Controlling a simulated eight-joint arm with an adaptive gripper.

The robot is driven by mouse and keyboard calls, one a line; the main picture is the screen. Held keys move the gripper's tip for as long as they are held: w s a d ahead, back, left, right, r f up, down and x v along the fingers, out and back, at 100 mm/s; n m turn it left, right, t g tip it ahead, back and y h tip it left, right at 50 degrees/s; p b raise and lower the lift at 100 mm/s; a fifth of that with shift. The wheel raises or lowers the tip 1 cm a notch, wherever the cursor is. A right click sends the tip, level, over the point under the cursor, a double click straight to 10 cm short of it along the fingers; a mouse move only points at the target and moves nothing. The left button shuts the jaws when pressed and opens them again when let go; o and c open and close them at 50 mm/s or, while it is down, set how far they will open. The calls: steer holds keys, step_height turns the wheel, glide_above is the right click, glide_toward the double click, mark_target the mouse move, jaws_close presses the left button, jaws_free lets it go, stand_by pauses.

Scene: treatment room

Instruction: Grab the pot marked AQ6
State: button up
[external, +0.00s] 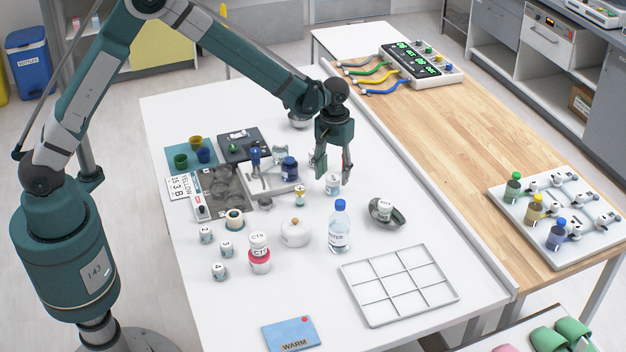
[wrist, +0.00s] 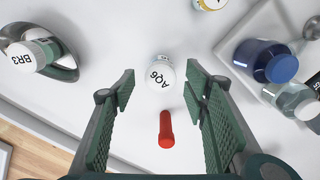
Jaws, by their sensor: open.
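The pot marked AQ6 (wrist: 158,74) is small and white, with black letters on its lid. In the wrist view it sits upright just beyond and between the fingertips. In the external view a small white pot (external: 333,185) stands on the white table directly at my gripper (external: 334,172); its marking is not readable there. My gripper also shows in the wrist view (wrist: 160,92), pointing down with its two green-padded fingers apart and nothing held. I cannot tell whether the fingertips reach down beside the pot. A red rod-like thing (wrist: 166,130) shows between the fingers in the wrist view.
A pot marked BR3 (wrist: 27,55) lies tilted in a metal dish (wrist: 68,73), on the external view's right. A tray (external: 262,187) with a blue-capped jar (external: 289,168) is close on the left. A water bottle (external: 339,229) stands in front. A white grid rack (external: 345,278) is empty.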

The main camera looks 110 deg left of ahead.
mark_target(333, 178)
steer(key=shift+f, duration=2)
steer(key=shift+c, duration=0.7)
steer(key=c, duration=0.9)
